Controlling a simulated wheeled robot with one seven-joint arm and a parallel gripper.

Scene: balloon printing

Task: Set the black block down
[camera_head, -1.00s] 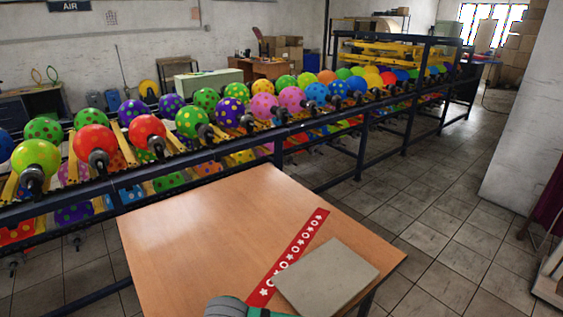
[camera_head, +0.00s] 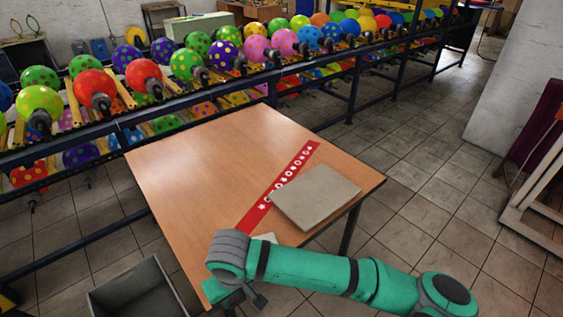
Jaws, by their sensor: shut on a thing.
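My gripper (camera_head: 240,296) is at the bottom of the head view, low by the front left corner of the wooden table (camera_head: 190,180). It is shut on the black block, which is mostly hidden by my wrist and the bottom edge of the picture. A small dark piece shows there; I cannot tell whether it is block or finger. My green arm crosses in front of the table's near edge. I cannot tell whether the block touches anything below it.
A grey slab (camera_head: 315,195) and a red strip with white marks (camera_head: 255,213) lie on the table's right side. The table's left and middle are bare. A grey open bin (camera_head: 135,290) stands on the floor at left. A balloon rack (camera_head: 200,140) runs behind.

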